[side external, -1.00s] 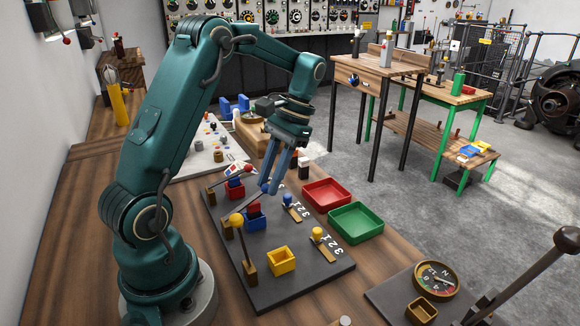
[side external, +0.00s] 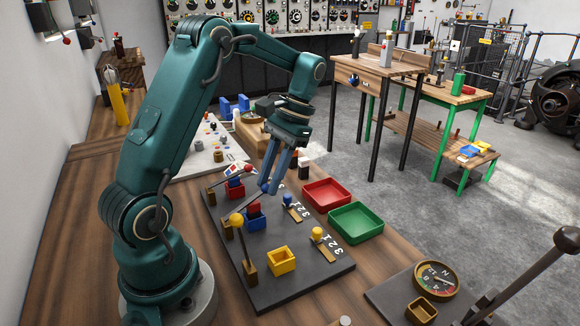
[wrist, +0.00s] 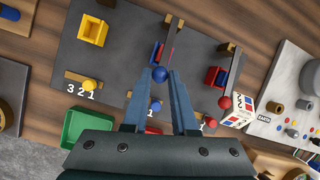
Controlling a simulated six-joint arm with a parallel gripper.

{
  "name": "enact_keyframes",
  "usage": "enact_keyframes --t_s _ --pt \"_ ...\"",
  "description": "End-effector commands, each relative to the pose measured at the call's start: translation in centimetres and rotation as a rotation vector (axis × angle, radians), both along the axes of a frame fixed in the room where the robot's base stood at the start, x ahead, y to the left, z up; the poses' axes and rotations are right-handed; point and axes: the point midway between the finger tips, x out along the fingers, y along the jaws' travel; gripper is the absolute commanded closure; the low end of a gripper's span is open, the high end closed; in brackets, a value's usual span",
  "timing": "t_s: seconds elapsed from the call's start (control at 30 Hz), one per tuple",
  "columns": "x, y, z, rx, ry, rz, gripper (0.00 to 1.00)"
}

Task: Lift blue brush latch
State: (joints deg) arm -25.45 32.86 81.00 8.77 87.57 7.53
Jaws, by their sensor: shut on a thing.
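The blue brush latch is a dark bar with a blue ball knob (wrist: 160,74) at its end, in the wrist view. My gripper (side external: 266,188) is shut on that knob, with one fingertip on each side.
A yellow latch (side external: 237,219) stands raised on the near side, by a yellow box (side external: 282,261). A red latch knob (wrist: 225,102) and red box lie on the other side. Small blue (side external: 287,200) and yellow (side external: 317,233) knobs stand by numbers. Red (side external: 326,194) and green (side external: 356,223) trays lie beyond.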

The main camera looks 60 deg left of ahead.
Motion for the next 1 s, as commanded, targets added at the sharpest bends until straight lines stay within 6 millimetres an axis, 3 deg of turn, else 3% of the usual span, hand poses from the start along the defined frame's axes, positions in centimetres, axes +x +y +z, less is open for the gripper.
enact_keyframes --t_s 0.57,1.0 --pt "-0.2 0.0 0.3 -0.001 -0.025 0.002 1.0" --pt "-2.3 0.0 2.6 0.002 -0.281 0.008 1.0"
